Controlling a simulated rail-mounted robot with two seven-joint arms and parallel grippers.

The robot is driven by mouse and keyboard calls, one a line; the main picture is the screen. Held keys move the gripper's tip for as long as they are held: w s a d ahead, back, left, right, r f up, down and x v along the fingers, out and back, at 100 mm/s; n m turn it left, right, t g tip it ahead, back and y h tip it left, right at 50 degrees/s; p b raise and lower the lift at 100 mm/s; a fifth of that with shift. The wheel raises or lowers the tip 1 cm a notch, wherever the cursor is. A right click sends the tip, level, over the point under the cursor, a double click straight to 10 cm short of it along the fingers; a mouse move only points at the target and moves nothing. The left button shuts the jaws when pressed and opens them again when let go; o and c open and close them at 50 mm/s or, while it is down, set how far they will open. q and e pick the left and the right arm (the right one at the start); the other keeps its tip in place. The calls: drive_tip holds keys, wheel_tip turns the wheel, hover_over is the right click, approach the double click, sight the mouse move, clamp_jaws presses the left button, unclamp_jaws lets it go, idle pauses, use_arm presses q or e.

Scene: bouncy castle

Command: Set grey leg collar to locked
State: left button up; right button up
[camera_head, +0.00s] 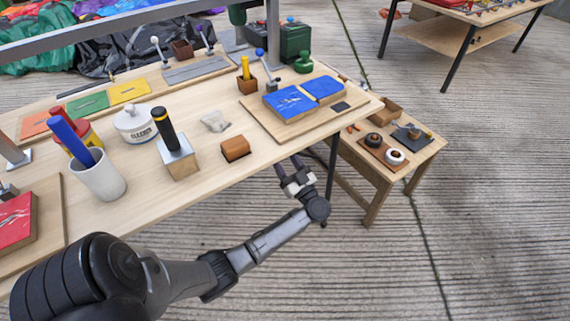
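I cannot tell for certain which thing is the grey leg collar. A small dark grey plate with a raised part (411,134) lies on the low side table, beside a brown board with a black ring (374,140) and a white ring (394,157). Its setting is too small to read. My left gripper (288,167) is just off the workbench's front edge, below the brown block, short of the side table. Its two dark fingers are apart, with nothing seen between them. My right gripper is not in view.
The long workbench (222,190) holds a white cup (104,182), a metal-topped block with a black handle (178,158), a brown block (235,149) and a blue-padded board (290,104). Ball-topped levers stand along the back. The side table (418,156) stands right of a black leg (332,165). Concrete floor in front is clear.

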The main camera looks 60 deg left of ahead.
use_arm(q)
drive_tip(key=shift+a+r, duration=0.25)
drive_tip(key=shift+a, duration=0.3)
clamp_jaws()
